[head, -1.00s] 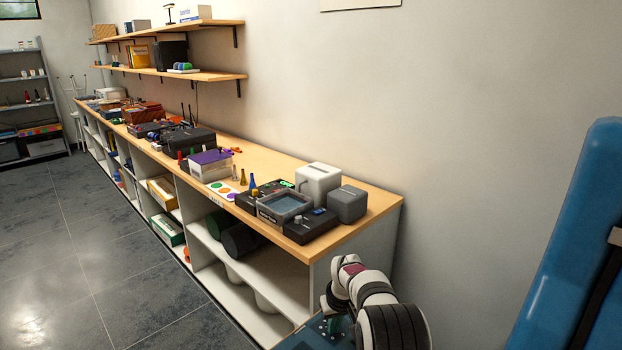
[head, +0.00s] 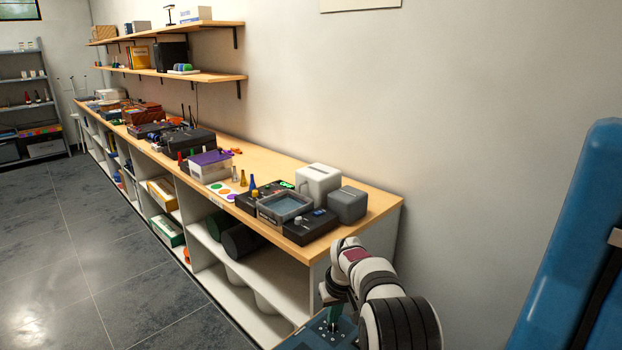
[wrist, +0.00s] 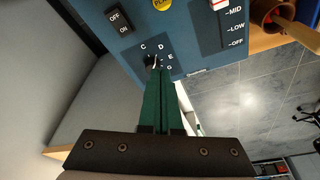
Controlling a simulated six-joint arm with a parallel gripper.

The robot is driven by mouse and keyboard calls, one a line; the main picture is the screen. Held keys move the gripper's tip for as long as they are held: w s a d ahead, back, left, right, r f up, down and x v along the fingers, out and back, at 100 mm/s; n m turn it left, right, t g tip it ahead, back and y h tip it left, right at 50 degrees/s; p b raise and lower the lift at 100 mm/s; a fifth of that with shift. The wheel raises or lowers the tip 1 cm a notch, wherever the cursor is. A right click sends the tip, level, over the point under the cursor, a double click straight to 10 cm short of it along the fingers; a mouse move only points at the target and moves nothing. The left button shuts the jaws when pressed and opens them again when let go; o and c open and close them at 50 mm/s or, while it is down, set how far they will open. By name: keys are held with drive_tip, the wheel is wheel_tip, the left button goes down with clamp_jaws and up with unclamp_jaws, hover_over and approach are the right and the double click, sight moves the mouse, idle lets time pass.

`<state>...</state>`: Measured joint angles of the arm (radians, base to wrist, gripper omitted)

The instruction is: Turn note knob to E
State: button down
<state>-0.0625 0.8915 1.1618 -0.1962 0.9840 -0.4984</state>
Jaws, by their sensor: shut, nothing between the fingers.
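The blue panel (wrist: 190,50) fills the upper part of the wrist view and also shows at the bottom of the head view (head: 302,338). The small dark note knob (wrist: 150,61) sits among the white letters C, D, E and G. A light mark by it seems to lean towards D, but the fingertips partly hide it, so its setting is unclear. My gripper (wrist: 157,73) has its green fingers shut with nothing between them, tips right at the knob; I cannot tell whether they touch. In the head view my gripper (head: 334,316) points down at the panel.
An OFF/ON switch (wrist: 119,21), a yellow button (wrist: 162,4) and a slider with MID, LOW and OFF marks (wrist: 220,5) share the panel. A brown pot (wrist: 273,14) with a wooden handle stands beside it. The wooden bench (head: 345,222) holds several boxes and devices.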

drive_tip(key=f, duration=0.1)
drive_tip(key=d+f, duration=0.1)
drive_tip(key=f, duration=0.1)
drive_tip(key=w+d+f, duration=0.1)
drive_tip(key=f, duration=0.1)
idle(0.8)
drive_tip(key=shift+w+a, duration=0.1)
drive_tip(key=shift+w, duration=0.05)
idle(0.5)
